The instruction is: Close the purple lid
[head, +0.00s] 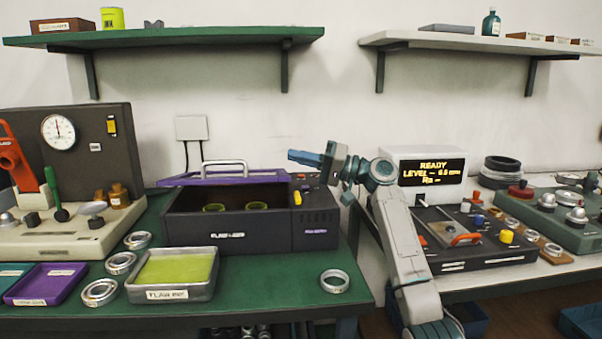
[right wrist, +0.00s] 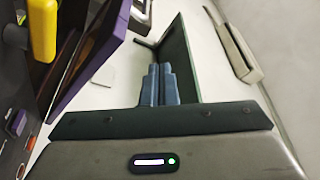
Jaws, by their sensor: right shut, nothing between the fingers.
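The purple lid (head: 225,179) with its pale bar handle (head: 224,165) is raised over the dark box (head: 228,232) in the head view. The box's front opening shows yellow-green rings (head: 214,207) inside. The lid's purple edge also shows at the left of the right wrist view (right wrist: 88,68). My right gripper (head: 292,156) is shut and empty, to the right of the lid and slightly above it, pointing left. Its closed blue fingers show in the right wrist view (right wrist: 154,84). They appear apart from the lid. My left gripper is not in view.
A tray with a yellow-green pad (head: 174,289) and several metal rings (head: 334,281) lie on the green table (head: 275,282). A display unit (head: 432,172) and control panel (head: 470,240) stand right of my right arm. A green shelf (head: 200,36) hangs above the box.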

